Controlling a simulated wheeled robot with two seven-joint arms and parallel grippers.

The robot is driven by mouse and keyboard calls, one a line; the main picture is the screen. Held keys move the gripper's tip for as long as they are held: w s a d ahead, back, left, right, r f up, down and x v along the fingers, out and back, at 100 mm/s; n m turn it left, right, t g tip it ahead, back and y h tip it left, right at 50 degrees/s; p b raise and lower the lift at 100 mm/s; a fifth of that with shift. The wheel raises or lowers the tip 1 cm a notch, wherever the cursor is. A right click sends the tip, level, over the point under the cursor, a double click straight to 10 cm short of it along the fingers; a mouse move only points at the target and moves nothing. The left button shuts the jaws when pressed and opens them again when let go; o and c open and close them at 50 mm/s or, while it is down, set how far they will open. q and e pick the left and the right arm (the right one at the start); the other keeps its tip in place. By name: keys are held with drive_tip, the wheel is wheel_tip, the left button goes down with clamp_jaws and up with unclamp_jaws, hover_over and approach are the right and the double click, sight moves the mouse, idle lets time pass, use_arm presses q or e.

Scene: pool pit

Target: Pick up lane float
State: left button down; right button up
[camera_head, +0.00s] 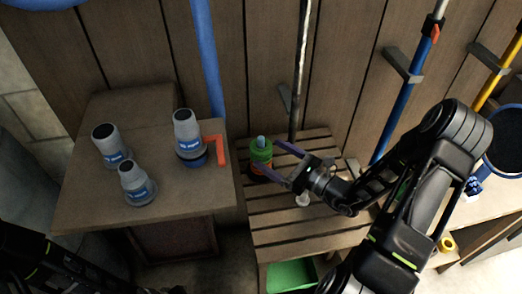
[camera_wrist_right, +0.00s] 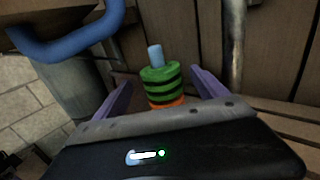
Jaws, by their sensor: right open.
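The lane float (camera_head: 260,153) is a green and orange cylinder with dark bands and a blue-grey stub on top. It stands upright on the slatted wooden bench, near the back wall. In the right wrist view the float (camera_wrist_right: 161,84) shows between the two purple fingers; its lower part is hidden behind the gripper body. My right gripper (camera_head: 268,160) is open, with its fingers reaching toward the float from the right. I cannot tell whether they touch it. My left arm shows dark at the lower left; its gripper fingers are not visible.
Several grey fittings with blue labels (camera_head: 138,186) and an orange-red handle (camera_head: 217,150) stand on the wooden cabinet (camera_head: 90,205) to the left. A blue hose (camera_head: 207,60) and poles (camera_head: 400,105) line the wall. A green bin (camera_head: 291,275) sits under the bench.

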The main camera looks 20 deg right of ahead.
sight(254, 142)
drive_tip(key=shift+x, duration=0.9)
drive_tip(key=shift+r+p+x, duration=0.15)
drive_tip(key=shift+p+x, duration=0.2)
drive_tip(key=shift+x, duration=1)
drive_tip(key=shift+r+p+x, duration=0.1)
drive_tip(key=shift+p+x, duration=0.25)
drive_tip(key=shift+x, duration=1)
drive_tip(key=shift+d, duration=0.1)
drive_tip(key=shift+c, duration=0.5)
drive_tip(key=c, duration=1.3)
